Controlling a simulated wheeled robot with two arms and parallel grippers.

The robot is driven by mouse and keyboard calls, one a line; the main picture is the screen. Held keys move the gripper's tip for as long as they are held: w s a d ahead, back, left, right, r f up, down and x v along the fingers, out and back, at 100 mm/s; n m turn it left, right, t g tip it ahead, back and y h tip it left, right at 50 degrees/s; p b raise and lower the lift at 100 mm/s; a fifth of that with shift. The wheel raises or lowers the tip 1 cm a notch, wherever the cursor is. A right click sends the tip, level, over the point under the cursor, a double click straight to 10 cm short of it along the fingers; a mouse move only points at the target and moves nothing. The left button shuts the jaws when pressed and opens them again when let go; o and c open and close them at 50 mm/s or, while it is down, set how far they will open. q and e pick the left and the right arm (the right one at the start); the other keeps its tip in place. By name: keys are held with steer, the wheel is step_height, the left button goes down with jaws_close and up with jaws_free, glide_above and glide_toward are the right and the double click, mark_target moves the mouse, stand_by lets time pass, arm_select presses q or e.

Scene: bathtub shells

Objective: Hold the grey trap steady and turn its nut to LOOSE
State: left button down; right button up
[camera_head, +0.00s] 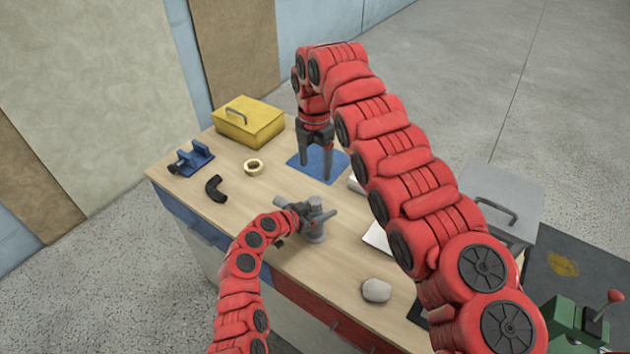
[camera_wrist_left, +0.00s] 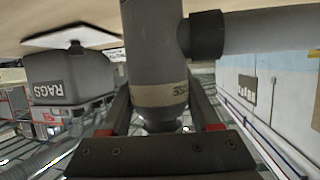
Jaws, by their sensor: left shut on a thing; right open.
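The grey trap (camera_head: 317,232) stands on the workbench near its front edge, with pipe stubs at its top. My left gripper (camera_head: 303,213) is shut on it from the left. In the left wrist view the trap's grey body (camera_wrist_left: 153,45) rises between the fingers, with a beige lettered band (camera_wrist_left: 160,94) around it; the lettering is too small to read surely. A dark ribbed collar, likely the nut (camera_wrist_left: 207,36), joins a side pipe (camera_wrist_left: 262,30). My right gripper (camera_head: 316,165) is open and empty, pointing down over a blue mat (camera_head: 332,163), behind the trap.
A yellow box (camera_head: 249,122), a blue clamp (camera_head: 191,158), a black elbow (camera_head: 215,188) and a tape roll (camera_head: 254,167) lie at the back left. A pale lump (camera_head: 376,290) sits at the front right. A grey bin (camera_head: 502,195) stands beyond; bare wood surrounds the trap.

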mark_target(315, 200)
step_height(315, 200, down, 12)
steer(key=n, duration=0.3)
steer(key=shift+f, duration=0.1)
stand_by(0.3)
jaws_close()
